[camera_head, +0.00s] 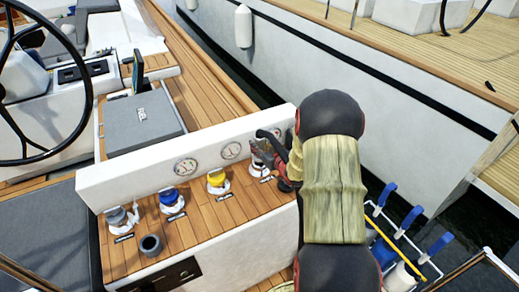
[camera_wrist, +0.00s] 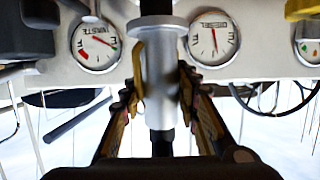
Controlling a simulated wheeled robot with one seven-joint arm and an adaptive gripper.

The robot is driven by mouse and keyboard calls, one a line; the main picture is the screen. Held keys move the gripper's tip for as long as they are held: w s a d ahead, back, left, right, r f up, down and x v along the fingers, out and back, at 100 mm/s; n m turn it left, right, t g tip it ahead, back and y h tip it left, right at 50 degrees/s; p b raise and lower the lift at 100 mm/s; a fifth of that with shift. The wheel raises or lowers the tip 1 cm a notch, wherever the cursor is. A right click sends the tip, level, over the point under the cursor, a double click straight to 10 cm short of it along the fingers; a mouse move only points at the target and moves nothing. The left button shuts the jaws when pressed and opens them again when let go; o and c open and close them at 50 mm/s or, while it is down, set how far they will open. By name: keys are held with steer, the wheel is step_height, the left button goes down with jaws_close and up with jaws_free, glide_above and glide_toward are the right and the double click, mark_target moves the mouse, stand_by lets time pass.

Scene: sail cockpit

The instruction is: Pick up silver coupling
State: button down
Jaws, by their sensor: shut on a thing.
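The silver coupling (camera_wrist: 160,75) is a pale metal cylinder with a wide flange, and it stands between the fingers in the wrist view. My gripper (camera_wrist: 158,105) is shut on it, with one finger on each side. In the head view my gripper (camera_head: 270,155) is at the right end of the wooden counter, close to the white gauge panel. My arm and fingers hide most of the coupling there. I cannot tell whether it is clear of the counter.
On the wooden counter (camera_head: 205,228) stand a yellow-topped fitting (camera_head: 216,179), a blue-topped fitting (camera_head: 169,196), a grey-topped fitting (camera_head: 116,215) and a dark grey cup (camera_head: 150,245). The white gauge panel (camera_head: 130,178) rises behind them. Blue-handled items (camera_head: 411,218) are at the right.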

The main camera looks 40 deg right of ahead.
steer(key=s+r+p, duration=0.1)
steer(key=r, duration=0.1)
steer(key=s+a+r+p, duration=0.1)
steer(key=s+r, duration=0.1)
steer(key=s+r+p, duration=0.1)
steer(key=s+r, duration=0.1)
steer(key=shift+s+a+r, duration=0.1)
steer(key=shift+a+r, duration=0.25)
steer(key=shift+r, duration=0.05)
steer(key=p, duration=0.3)
glide_toward(260, 137)
step_height(260, 137, up, 2)
steer(key=s+a, duration=0.2)
steer(key=s, duration=0.1)
steer(key=shift+d+r+p, duration=0.15)
steer(key=shift+r+p, duration=0.85)
steer(key=shift+r, duration=0.2)
